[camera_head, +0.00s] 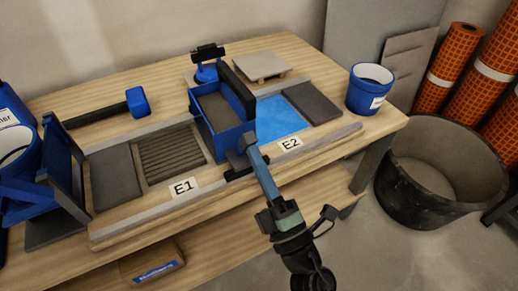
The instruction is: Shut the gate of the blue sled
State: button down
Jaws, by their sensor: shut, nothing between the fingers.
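The blue sled (222,142) stands on the table between the E1 and E2 bays. It is an open-topped box with grey-brown contents. A dark panel (238,92) stands along its right side. I cannot tell for sure which part is the gate or whether it is open. My gripper (251,146) reaches up from the lower right with slim, closed fingers and holds nothing. Its tips are at the sled's front right corner; I cannot tell whether they touch it. They hide a little of that corner.
A ribbed bed (170,153) lies left of the sled, a blue patch (278,120) right. A blue-headed mallet (137,102) lies behind left. A blue bucket (370,90) stands near the table's right end. A black tub (422,190) stands on the floor beyond.

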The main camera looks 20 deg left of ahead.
aim_at(248, 134)
jog(key=r+g+h+p, duration=0.1)
jog(key=p, duration=0.4)
jog(key=w+a+r+g+h+p, duration=0.1)
jog(key=r+p, duration=0.1)
jog(key=p, duration=0.4)
jog(key=shift+a+h, duration=0.2)
jog(key=shift+h, duration=0.1)
jog(key=p, duration=0.1)
jog(key=g+h+p, duration=0.1)
jog(key=p, duration=0.1)
jog(key=shift+w+a+r, duration=0.1)
jog(key=shift+w+a, duration=0.15)
jog(key=shift+a, duration=0.1)
jog(key=shift+w+a+p, duration=0.2)
jog(key=shift+p, duration=0.3)
jog(key=shift+w+a+r, duration=0.1)
jog(key=shift+a, duration=0.1)
